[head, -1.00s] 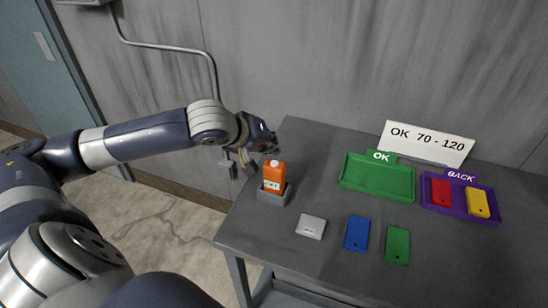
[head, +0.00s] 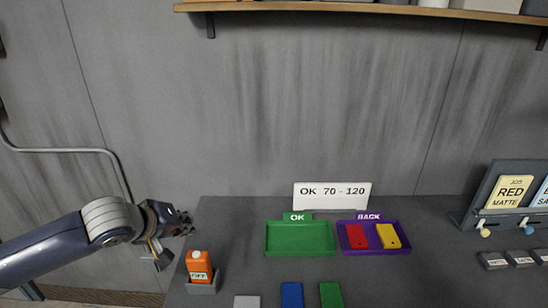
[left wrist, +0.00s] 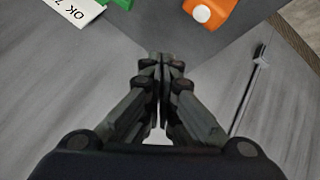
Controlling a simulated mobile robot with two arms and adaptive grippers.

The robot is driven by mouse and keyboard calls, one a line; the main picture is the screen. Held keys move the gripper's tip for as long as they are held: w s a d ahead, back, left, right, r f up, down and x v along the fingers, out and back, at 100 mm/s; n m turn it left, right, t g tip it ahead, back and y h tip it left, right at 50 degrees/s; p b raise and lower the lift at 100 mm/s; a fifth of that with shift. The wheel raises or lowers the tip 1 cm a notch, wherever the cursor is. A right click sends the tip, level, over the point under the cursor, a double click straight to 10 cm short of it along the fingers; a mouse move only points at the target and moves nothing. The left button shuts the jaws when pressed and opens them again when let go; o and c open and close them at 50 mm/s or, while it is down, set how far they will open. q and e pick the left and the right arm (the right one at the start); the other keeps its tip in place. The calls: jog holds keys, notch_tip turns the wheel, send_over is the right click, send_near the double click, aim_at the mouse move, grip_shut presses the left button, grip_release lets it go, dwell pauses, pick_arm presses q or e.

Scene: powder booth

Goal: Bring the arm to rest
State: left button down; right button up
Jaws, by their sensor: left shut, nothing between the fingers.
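My left arm comes in from the left in the head view, and its gripper (head: 184,222) is in the air by the left end of the grey table (head: 225,226). The gripper is above and left of the orange gauge (head: 199,262), which sits upright in a grey holder (head: 203,287), apart from it. In the left wrist view the fingers (left wrist: 160,62) are together with nothing between them. The orange gauge (left wrist: 212,10) shows at the top edge there. My right gripper is not in view.
The green OK tray (head: 300,251) is empty. The purple BACK tray (head: 347,252) holds a red and a yellow plate. Grey, blue and green plates lie at the front edge. A card rack (head: 478,207) stands at right. A shelf (head: 380,9) is on the wall above.

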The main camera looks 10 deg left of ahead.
pick_arm(q)
jog(key=s+d+f+m+g, duration=0.1)
jog(key=s+d+f+m, duration=0.1)
jog(key=s+d+f, duration=0.2)
jog(key=s+d+f+m+g, duration=0.1)
jog(key=s+d+f+m, duration=0.2)
jog(key=s+f, duration=0.4)
jog(key=s+d+f+m+g, duration=0.1)
jog(key=s+d+f+m, duration=0.2)
jog(key=s+d+f, duration=0.3)
jog(key=shift+f+g, duration=0.2)
jog(key=shift+g, duration=0.1)
jog(key=s+f+m+g, duration=0.2)
jog(key=s+f, duration=0.1)
jog(key=s, duration=0.6)
notch_tip(320, 180, down, 31)
jog(key=s+g+b, duration=0.1)
jog(key=b, duration=0.3)
jog(key=s+a+f+g+b, duration=0.1)
jog(key=s+a+f+b, duration=0.1)
jog(key=s+f, duration=1.5)
jog(key=shift+a+f+g+y+b, duration=0.3)
jog(key=shift+a+f+y+b, duration=0.1)
jog(key=shift+a+f, duration=0.15)
